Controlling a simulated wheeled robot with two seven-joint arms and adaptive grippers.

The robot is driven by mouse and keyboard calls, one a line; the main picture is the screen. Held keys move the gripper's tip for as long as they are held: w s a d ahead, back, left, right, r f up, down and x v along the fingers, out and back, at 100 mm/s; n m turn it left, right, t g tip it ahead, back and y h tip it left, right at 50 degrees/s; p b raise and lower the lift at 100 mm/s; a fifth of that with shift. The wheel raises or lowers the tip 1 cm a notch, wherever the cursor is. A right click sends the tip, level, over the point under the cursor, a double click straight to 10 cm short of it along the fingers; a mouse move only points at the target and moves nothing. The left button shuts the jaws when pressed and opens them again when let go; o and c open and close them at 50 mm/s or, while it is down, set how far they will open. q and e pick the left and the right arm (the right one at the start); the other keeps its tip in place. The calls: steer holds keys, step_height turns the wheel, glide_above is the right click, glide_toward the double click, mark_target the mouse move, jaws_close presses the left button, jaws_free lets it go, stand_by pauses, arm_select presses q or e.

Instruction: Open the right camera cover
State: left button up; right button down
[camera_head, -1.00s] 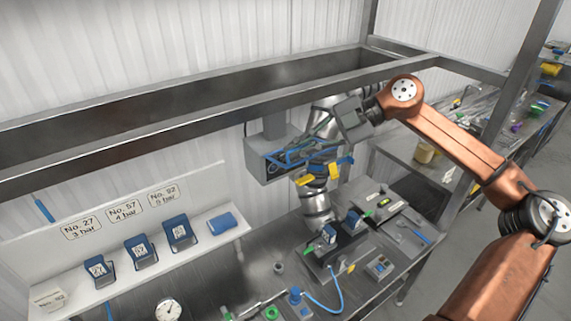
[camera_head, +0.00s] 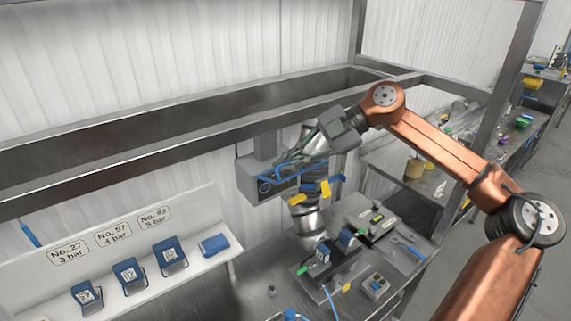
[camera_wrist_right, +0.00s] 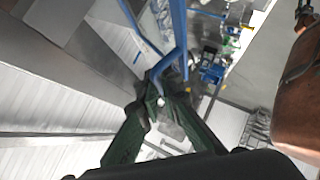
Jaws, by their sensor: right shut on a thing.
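A grey box-shaped camera housing (camera_head: 252,178) hangs below the steel beam, against the white wall in the head view. Blue bars (camera_head: 280,182) run along its front; I cannot clearly tell which part is the cover. My right gripper (camera_head: 288,161) is at the front of the housing. In the right wrist view, its dark green fingers (camera_wrist_right: 160,98) are closed together on a blue bar (camera_wrist_right: 170,66). The grip point is partly hidden by the fingers. My left gripper is not in view.
A steel beam (camera_head: 200,130) runs just above the housing. A silver jointed column (camera_head: 306,218) with yellow and blue tags stands below my gripper. Blue blocks (camera_head: 129,272) sit on a white shelf at left. A bench (camera_head: 385,255) holds several small devices.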

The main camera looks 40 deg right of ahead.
steer(key=c, duration=2.1)
jaws_free()
steer(key=shift+s+d+r, duration=0.25)
steer(key=shift+s+d, duration=0.1)
steer(key=shift+d, duration=0.15)
steer(key=v, duration=1)
steer(key=shift+s+d+r, duration=0.1)
steer(key=shift+d+r, duration=0.1)
steer(key=shift+r, duration=0.15)
